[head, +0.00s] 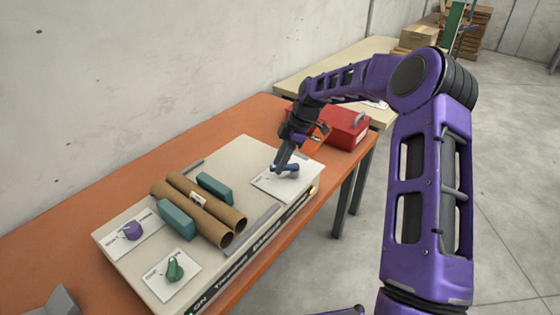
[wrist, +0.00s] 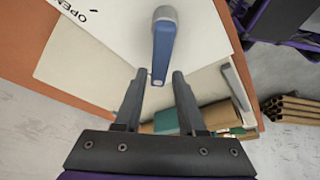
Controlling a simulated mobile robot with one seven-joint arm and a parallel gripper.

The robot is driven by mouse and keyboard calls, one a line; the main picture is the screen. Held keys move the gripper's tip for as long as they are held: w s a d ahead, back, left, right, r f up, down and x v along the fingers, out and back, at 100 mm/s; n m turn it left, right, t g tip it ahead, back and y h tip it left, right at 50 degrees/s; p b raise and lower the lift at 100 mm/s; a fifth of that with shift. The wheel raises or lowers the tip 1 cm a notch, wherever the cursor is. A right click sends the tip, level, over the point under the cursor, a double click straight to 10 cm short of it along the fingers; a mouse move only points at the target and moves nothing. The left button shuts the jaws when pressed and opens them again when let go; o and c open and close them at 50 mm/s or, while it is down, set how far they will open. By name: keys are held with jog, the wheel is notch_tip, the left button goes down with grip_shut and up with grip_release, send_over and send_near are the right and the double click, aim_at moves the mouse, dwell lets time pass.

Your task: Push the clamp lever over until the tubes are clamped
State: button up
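The clamp lever (head: 291,168) is a blue handle on a white plate at the right end of the beige machine. In the wrist view the lever (wrist: 162,52) runs from a grey pivot at the top towards my gripper, near the printed word OPEN. My gripper (wrist: 159,76) is open, with the lever's free end between its two fingertips in the picture; I cannot tell whether they touch. In the head view my gripper (head: 278,164) reaches down at the lever. Two brown tubes (head: 207,203) lie side by side between teal blocks (head: 176,220).
A purple knob (head: 132,231) and a green knob (head: 175,268) sit on white plates at the machine's left end. The machine stands on an orange table (head: 95,195). A red toolbox (head: 343,128) stands behind my gripper. A concrete wall borders the table's far side.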

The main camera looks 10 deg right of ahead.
jog(key=shift+o, duration=0.8)
jog(key=p+v, duration=0.1)
jog(key=v, duration=1.6)
jog(key=shift+r, duration=0.15)
jog(key=shift+w, duration=0.1)
